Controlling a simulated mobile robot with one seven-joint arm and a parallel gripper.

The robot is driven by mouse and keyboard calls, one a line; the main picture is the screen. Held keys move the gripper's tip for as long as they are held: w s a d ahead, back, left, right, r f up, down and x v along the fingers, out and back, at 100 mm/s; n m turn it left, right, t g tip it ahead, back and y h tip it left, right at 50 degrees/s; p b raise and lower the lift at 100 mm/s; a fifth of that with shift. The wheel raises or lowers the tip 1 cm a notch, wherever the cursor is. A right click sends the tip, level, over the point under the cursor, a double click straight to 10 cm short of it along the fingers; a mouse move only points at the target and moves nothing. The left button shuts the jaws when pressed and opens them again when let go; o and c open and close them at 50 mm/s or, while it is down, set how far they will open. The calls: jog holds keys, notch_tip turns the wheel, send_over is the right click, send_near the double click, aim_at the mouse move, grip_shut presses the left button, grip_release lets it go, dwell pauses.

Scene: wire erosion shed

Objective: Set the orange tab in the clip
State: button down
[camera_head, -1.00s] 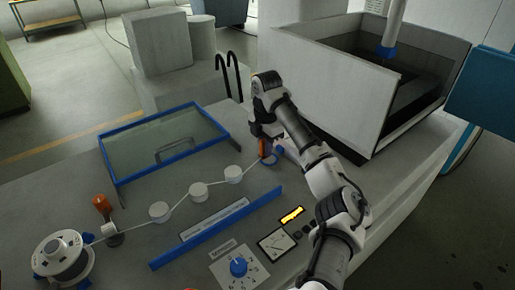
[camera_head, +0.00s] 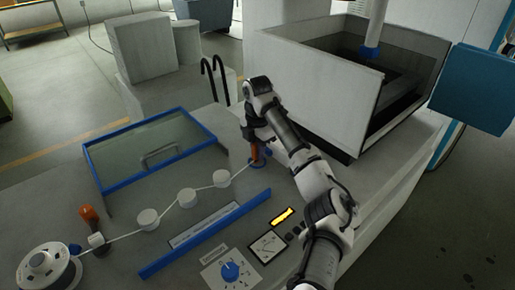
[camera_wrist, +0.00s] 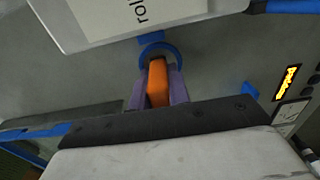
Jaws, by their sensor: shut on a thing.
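The orange tab (camera_wrist: 158,82) is between my gripper's two purple-grey fingers (camera_wrist: 159,88) in the wrist view, and they are shut on it. Its far end reaches a blue ring (camera_wrist: 176,50), which appears to be the clip. I cannot tell whether the tab is inside the ring or above it. In the head view the orange tab (camera_head: 257,154) shows below my gripper (camera_head: 258,146), with blue parts (camera_head: 258,165) close beneath. A pale strand runs from the spool past white rollers (camera_head: 188,197) to this spot.
A blue-framed glass cover (camera_head: 150,150) lies behind the rollers. A blue bar (camera_head: 205,235) and a dial (camera_head: 230,270) are in front. A large white tank (camera_head: 315,85) stands behind my arm.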

jog(key=shift+f, duration=0.25)
jog(key=c, duration=1.3)
grip_release()
jog(key=shift+o, duration=0.2)
jog(key=shift+r, duration=0.15)
